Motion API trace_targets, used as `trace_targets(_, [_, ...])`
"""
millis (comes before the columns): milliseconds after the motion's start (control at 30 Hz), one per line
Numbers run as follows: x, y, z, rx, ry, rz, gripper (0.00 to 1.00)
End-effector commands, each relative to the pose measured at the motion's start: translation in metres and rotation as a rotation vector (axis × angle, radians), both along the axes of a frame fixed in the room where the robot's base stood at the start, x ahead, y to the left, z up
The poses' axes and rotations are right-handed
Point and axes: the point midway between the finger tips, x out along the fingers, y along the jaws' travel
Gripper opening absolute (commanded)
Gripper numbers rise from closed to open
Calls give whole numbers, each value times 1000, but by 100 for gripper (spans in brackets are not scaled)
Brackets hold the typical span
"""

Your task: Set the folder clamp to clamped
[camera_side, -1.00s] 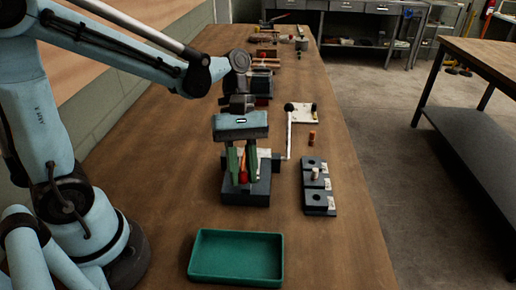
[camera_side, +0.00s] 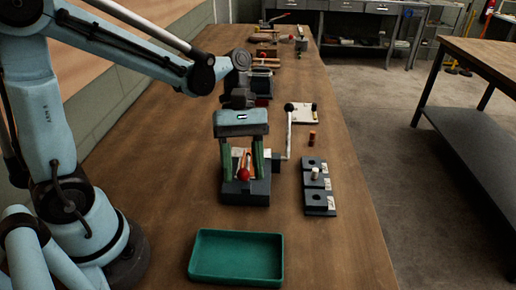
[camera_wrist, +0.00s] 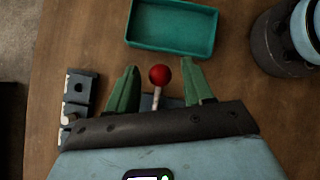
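The dark clamp block (camera_side: 245,192) stands on the bench below my gripper (camera_side: 242,172). A lever with a red ball knob (camera_side: 243,175) rises from it, the ball toward the green tray. My gripper's green fingers are spread, one on each side of the lever, with a visible gap to the ball. In the wrist view the red ball (camera_wrist: 160,75) and its pale rod lie between the open fingertips (camera_wrist: 160,72), touching neither. Much of the clamp is hidden behind the gripper body in the wrist view, so its jaw cannot be judged.
A green tray (camera_side: 236,232) lies in front of the clamp. A dark block with holes (camera_side: 320,200) and an orange-brown cylinder (camera_side: 312,138) stand to the right, near a white lever with a black knob (camera_side: 289,107). More tools lie farther back. Bare bench surrounds the tray.

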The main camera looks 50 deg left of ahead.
Motion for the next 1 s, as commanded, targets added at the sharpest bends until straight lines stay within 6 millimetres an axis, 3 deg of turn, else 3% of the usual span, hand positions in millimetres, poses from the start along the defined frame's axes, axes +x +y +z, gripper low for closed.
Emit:
trace_targets(333, [5,7,12,-1,0,1,52])
trace_targets(800, [33,49,77,0,0,1,52])
trace_targets(1000, [40,58,93,3,-6,4,52])
